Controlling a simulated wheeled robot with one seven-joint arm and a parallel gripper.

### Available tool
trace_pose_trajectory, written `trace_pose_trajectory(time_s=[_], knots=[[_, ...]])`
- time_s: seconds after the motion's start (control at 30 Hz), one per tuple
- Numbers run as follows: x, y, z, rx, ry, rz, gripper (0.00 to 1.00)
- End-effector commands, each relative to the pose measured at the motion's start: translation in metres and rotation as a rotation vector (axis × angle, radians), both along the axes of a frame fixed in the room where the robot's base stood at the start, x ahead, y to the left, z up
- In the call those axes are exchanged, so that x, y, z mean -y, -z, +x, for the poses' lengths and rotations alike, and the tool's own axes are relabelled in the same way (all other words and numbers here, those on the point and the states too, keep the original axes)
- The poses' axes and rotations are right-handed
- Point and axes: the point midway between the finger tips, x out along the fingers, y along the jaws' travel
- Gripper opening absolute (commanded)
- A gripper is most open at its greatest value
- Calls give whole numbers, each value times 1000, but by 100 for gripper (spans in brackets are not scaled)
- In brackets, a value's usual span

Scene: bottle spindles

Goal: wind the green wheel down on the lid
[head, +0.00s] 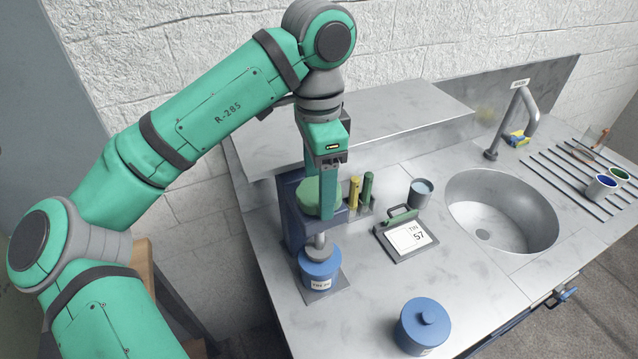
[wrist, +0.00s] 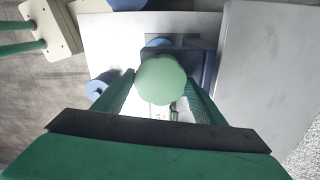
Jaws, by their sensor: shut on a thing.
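The green wheel (head: 312,197) is a pale, lobed knob at the top of a dark blue press frame (head: 291,222). In the wrist view the wheel (wrist: 161,80) lies between the two fingers of my gripper (wrist: 160,78), which is shut on it from both sides. In the head view my gripper (head: 328,188) points down over the wheel, and one finger shows at its right. Below the wheel, a grey press foot (head: 317,246) is at the top of a blue labelled tin (head: 320,272). The tin's lid is mostly hidden, and I cannot tell whether the foot touches it.
A second blue tin with a knobbed lid (head: 423,322) stands at the front. A sign reading TIN 57 (head: 408,236), a grey cup (head: 420,193) and yellow and green bottles (head: 361,190) are right of the press. A sink (head: 503,211) is farther right.

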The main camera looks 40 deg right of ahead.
Motion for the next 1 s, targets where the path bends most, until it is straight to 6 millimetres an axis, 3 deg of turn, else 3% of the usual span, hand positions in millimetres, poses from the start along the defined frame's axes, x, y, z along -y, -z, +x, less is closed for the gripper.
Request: trace_pose_trajectory(time_s=[0.37,0.4,0.47,0.77,1.0], knots=[[0,-1,0,2,5,-3,42],[0,-1,0,2,5,-3,74],[0,-1,0,1,5,-2,83],[0,-1,0,1,3,-2,83],[0,-26,1,4,2,-1,83]])
